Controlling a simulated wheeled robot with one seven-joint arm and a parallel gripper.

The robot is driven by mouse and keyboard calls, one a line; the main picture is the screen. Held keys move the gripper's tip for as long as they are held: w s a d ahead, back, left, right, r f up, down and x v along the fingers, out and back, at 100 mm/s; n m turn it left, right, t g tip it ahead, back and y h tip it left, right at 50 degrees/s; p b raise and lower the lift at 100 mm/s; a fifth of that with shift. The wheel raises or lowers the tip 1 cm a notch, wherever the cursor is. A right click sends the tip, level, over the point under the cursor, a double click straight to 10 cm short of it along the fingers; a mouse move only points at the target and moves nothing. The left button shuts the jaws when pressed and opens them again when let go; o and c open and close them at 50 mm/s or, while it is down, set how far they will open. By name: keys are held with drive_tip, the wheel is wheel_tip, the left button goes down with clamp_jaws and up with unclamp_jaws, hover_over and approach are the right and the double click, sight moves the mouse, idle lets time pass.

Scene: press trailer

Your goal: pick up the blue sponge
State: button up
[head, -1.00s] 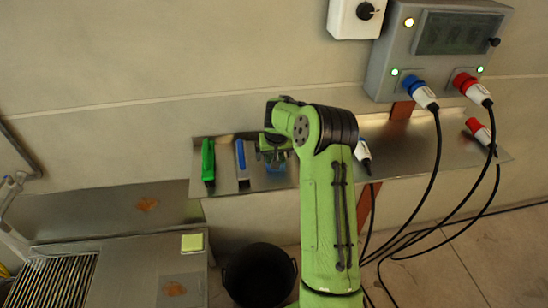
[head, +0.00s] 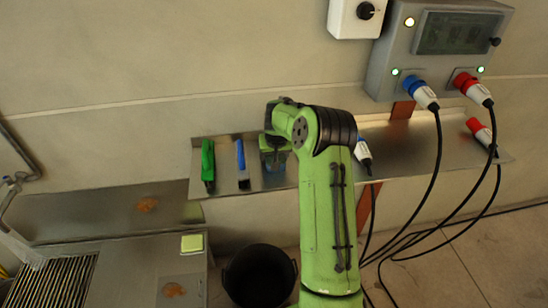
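My gripper (head: 275,157) is over the metal wall shelf (head: 385,155), pointing down, left of my green arm. A small bluish patch (head: 273,167) shows under the fingers and may be the blue sponge. It is too small and too covered to be sure. I cannot tell whether the fingers are open, shut or touching it.
A blue-handled brush (head: 241,160) and a green-handled brush (head: 208,165) lie on the shelf, left of my gripper. A blue plug (head: 363,152) and a red plug (head: 481,133) lie to the right. A yellow-green sponge (head: 192,243) is on the lower-left counter. A black bucket (head: 259,277) stands below.

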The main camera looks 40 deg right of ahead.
wheel_tip(320, 180, up, 11)
drive_tip(key=p, duration=0.2)
drive_tip(key=shift+f+p, duration=0.2)
drive_tip(key=shift+p, duration=0.15)
